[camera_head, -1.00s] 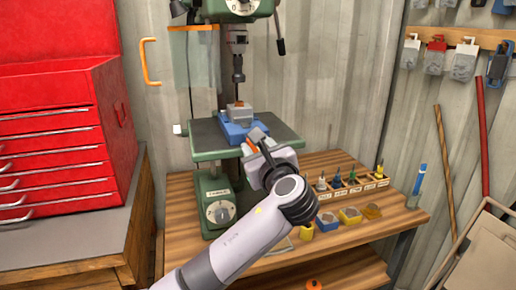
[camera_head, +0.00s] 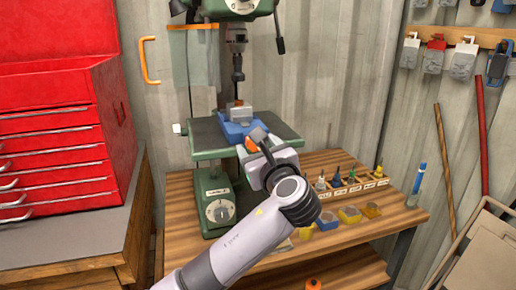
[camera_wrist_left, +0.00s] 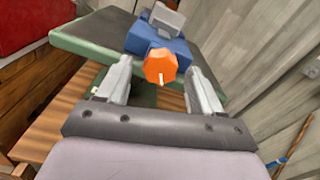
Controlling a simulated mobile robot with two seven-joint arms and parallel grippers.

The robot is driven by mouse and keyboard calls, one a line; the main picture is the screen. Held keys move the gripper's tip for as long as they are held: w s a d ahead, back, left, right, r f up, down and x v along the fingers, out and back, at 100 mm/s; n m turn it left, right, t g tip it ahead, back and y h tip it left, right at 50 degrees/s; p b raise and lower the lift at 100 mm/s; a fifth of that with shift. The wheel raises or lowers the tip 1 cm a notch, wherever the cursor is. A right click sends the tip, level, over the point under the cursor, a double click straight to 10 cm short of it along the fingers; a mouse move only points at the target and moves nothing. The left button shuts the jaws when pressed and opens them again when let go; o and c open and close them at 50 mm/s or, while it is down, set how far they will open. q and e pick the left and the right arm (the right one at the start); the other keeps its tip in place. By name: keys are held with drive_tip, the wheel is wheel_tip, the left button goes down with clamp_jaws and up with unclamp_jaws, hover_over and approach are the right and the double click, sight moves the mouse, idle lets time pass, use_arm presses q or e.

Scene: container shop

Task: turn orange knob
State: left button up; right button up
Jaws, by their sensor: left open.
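The orange knob (camera_wrist_left: 160,66) sits on the front of a blue vise (camera_wrist_left: 141,38) in the left wrist view, with a small white mark on its face. In the head view the knob (camera_head: 254,137) shows partly behind my gripper, and the blue vise (camera_head: 236,126) rests on the drill press table (camera_head: 208,138). My left gripper (camera_wrist_left: 160,84) is open, its two fingers apart on either side of the knob in the picture. I cannot tell whether either finger touches it. My right gripper is not in view.
The green drill press stands on a wooden bench (camera_head: 180,200). A rack of bits (camera_head: 350,186) and several small coloured containers lie to the right of my arm. A red tool chest (camera_head: 50,150) stands at the left. Tools hang on the right wall.

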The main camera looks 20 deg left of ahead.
use_arm(q)
drive_tip(key=v, duration=0.6)
drive_tip(key=shift+s+d+b, duration=0.2)
drive_tip(key=shift+s+b, duration=0.05)
drive_tip(key=shift+b, duration=0.2)
drive_tip(key=s+a+f+n+g+h, duration=0.1)
drive_tip(key=s+f+n+g+h, duration=0.25)
drive_tip(key=f, duration=1.15)
drive_tip(key=s+f+n+h, duration=0.3)
drive_tip(key=f+n+h, duration=0.25)
drive_tip(key=f, duration=0.85)
drive_tip(key=s+a+f+n+h, duration=0.1)
drive_tip(key=s+a+f+n, duration=0.2)
drive_tip(key=s+f+n, duration=0.3)
drive_tip(key=s+a+f+n+h, duration=0.2)
drive_tip(key=s+f+n, duration=0.4)
drive_tip(key=s+n, duration=0.3)
drive_tip(key=s+a+g, duration=0.1)
drive_tip(key=s, duration=0.3)
